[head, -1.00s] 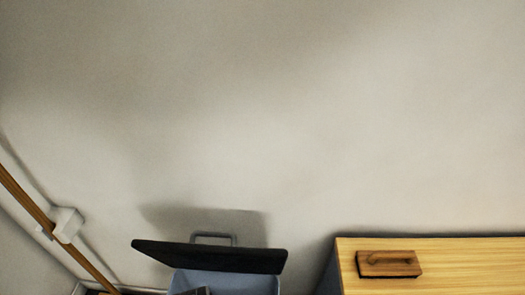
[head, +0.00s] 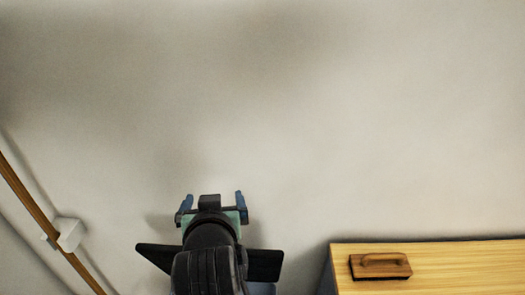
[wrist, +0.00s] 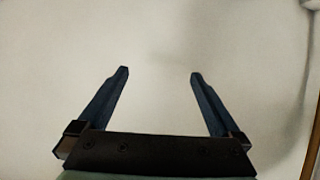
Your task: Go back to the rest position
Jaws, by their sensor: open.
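My gripper (head: 212,198) is raised at the lower middle of the head view, with my arm below it. In the wrist view its two blue fingers (wrist: 158,75) are spread wide apart with nothing between them. Only a pale wall shows beyond the fingertips. The gripper is open and empty.
A bin with a raised black lid (head: 265,264) stands behind my arm, which hides most of it. A wooden table (head: 450,262) at the lower right bears a wooden block with a handle (head: 380,267). A wooden pole (head: 35,208) leans at the left by a white wall fitting (head: 69,234).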

